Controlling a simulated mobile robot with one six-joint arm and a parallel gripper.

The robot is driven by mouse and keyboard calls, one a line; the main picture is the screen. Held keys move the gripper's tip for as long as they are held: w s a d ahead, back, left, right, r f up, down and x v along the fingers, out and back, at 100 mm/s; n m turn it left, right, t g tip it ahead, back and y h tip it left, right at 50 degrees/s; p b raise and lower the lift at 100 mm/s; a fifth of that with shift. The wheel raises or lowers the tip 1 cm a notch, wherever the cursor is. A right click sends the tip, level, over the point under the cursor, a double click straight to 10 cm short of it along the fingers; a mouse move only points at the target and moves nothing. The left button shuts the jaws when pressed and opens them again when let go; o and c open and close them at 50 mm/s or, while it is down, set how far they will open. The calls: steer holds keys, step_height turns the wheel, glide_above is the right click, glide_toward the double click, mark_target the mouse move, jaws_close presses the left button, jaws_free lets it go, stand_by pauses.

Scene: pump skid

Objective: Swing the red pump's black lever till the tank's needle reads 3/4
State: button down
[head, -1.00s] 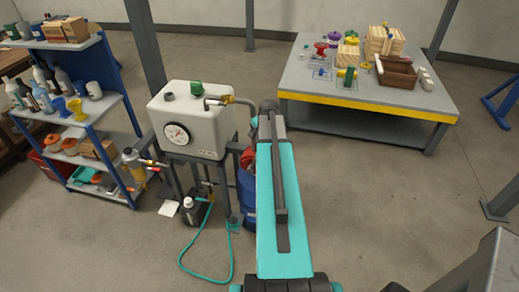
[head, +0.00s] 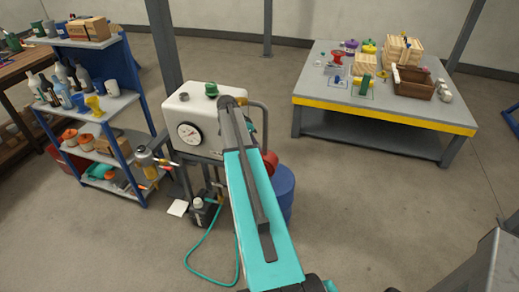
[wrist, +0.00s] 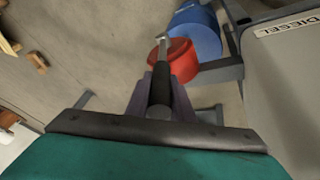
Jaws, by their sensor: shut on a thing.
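The white tank (head: 178,112), marked DIESEL on its side in the wrist view (wrist: 290,75), carries a round white gauge (head: 188,134). Its needle is too small to read surely. The red pump (head: 270,160) is mostly hidden behind my arm; its red body also shows in the wrist view (wrist: 184,62). The black lever (wrist: 161,78) runs between the fingers of my gripper (wrist: 160,95), which is shut on its grip. The lever's metal shaft reaches past the fingertips in front of the pump. In the head view my arm hides gripper and lever.
A blue drum (head: 283,186) stands by the pump. A teal hose (head: 190,262) loops on the floor. A blue shelf (head: 128,100) with bottles stands left; a grey table (head: 335,88) with blocks stands back right.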

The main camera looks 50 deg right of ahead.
steer(key=shift+w+a+f+g, duration=0.2)
steer(key=shift+w+f+g, duration=0.05)
steer(key=shift+g, duration=0.05)
stand_by(0.4)
steer(key=c, duration=1.6)
jaws_free()
steer(key=shift+o, duration=0.2)
steer(key=shift+w+r, duration=0.1)
steer(key=shift+w+a+r+b, duration=0.15)
steer(key=shift+w+r+b, duration=0.1)
steer(key=shift+r+b, duration=0.15)
steer(key=b+v, duration=0.1)
steer(key=v, duration=0.5)
steer(key=shift+a+r+b, duration=0.2)
steer(key=shift+b, duration=0.2)
